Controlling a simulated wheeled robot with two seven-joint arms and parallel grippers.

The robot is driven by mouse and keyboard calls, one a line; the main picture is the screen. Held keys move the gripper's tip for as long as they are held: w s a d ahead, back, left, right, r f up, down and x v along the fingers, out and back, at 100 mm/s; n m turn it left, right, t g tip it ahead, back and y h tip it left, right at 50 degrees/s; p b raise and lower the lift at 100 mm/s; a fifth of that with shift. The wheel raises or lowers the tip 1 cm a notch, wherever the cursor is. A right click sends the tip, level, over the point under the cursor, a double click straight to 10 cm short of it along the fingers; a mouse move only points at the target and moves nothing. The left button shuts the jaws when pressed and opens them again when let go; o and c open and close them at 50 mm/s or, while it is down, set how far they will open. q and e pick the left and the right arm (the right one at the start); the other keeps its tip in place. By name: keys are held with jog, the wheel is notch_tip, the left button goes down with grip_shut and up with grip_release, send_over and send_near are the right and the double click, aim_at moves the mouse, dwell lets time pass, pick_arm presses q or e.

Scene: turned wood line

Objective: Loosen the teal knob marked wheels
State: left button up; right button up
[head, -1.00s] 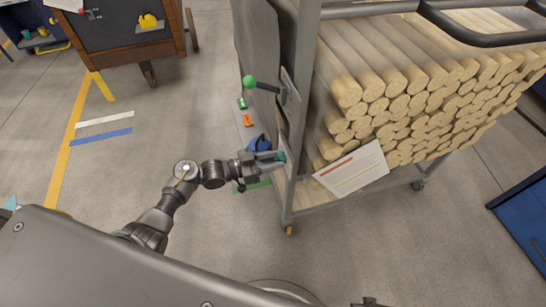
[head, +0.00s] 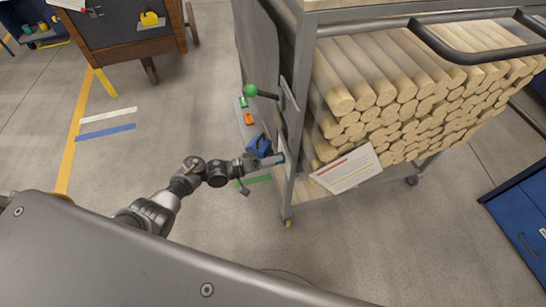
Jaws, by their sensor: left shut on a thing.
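The teal knob (head: 281,158) is on the left side of the grey cart frame, low on the upright post. Only a small piece of it shows past the fingers. My left gripper (head: 273,160) reaches it from the left and is shut on it. Any marking on the knob is too small to read. A lever with a green ball (head: 251,90) sticks out from a plate higher on the same post. My right gripper is not in view.
The cart (head: 304,100) carries a stack of round wood bars (head: 400,95), with a tilted white card (head: 346,169) in front. A blue object (head: 258,145) sits close behind my left gripper. A blue cabinet (head: 520,210) stands at right.

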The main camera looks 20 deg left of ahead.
pick_arm(q)
jog(key=shift+n+p, duration=0.6)
jog(key=shift+n, duration=1.6)
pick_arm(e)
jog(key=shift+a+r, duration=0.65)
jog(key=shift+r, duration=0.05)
pick_arm(q)
jog(key=o, duration=1)
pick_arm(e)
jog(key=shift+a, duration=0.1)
pick_arm(q)
jog(key=v, duration=1)
jog(key=shift+s+a, duration=0.2)
jog(key=shift+a, duration=0.15)
